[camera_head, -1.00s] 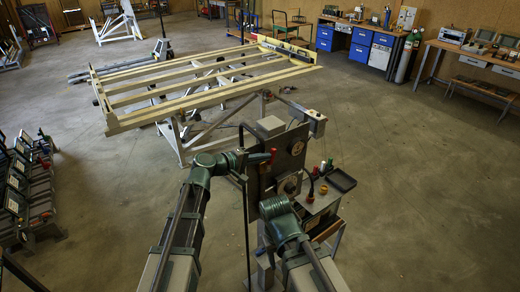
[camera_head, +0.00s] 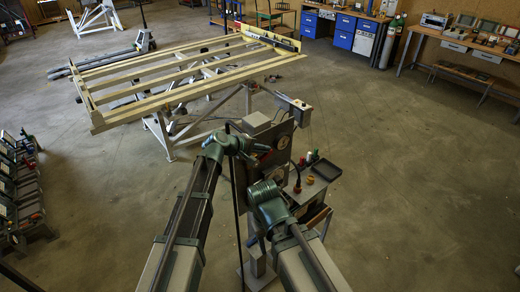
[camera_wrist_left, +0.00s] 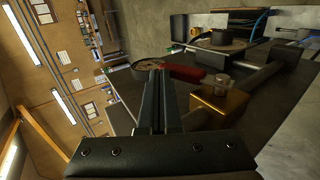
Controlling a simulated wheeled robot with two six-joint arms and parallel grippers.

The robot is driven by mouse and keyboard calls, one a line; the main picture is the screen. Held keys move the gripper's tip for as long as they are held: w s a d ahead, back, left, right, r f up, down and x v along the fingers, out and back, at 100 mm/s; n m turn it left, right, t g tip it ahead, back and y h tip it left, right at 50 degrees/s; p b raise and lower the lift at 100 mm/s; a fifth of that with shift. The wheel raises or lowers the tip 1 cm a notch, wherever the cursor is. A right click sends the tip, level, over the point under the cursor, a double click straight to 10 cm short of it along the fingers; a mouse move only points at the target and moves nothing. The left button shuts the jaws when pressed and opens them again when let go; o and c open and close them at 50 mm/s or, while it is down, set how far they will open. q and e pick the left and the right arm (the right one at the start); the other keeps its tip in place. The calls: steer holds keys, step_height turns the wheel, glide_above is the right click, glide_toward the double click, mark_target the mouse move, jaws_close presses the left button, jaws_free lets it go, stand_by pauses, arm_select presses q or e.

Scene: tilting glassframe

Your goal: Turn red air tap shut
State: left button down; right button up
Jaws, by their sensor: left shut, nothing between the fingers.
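The red tap lever (camera_wrist_left: 185,72) shows in the left wrist view, just right of my left fingertips. A brass-coloured block (camera_wrist_left: 220,103) with a pale knob is to its right. My left gripper (camera_wrist_left: 156,72) is shut and empty, its fingers close beside the lever's left end; I cannot tell whether they touch. In the head view the red lever (camera_head: 262,147) is a small patch by the grey control panel (camera_head: 285,138), beside my left wrist, which partly hides it. My right arm is in front of the panel's lower part; its gripper cannot be made out.
The wooden glass frame (camera_head: 190,71) lies on its tilting stand behind the panel. A black tray (camera_head: 327,170) and small bottles stand right of the panel. A dark upright pole (camera_head: 238,215) is between my arms. Workbenches line the back right; open floor is at right.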

arm_select(q)
steer(key=shift+w+d+r+g+y+p, duration=0.2)
steer(key=shift+w+d+g+y+p, duration=0.1)
steer(key=shift+p, duration=0.1)
steer(key=shift+d+f+b, duration=0.15)
steer(key=shift+f+b, duration=0.2)
steer(key=shift+f, duration=0.25)
steer(key=shift+w+d+f+b, duration=0.2)
steer(key=shift+f+b, duration=0.1)
arm_select(e)
steer(key=shift+r, duration=0.15)
arm_select(q)
steer(key=shift+d, duration=0.1)
steer(key=shift+r, duration=0.15)
arm_select(e)
steer(key=shift+r, duration=0.1)
arm_select(q)
steer(key=shift+r+p, duration=0.65)
steer(key=shift+p, duration=0.1)
arm_select(e)
steer(key=shift+r, duration=0.65)
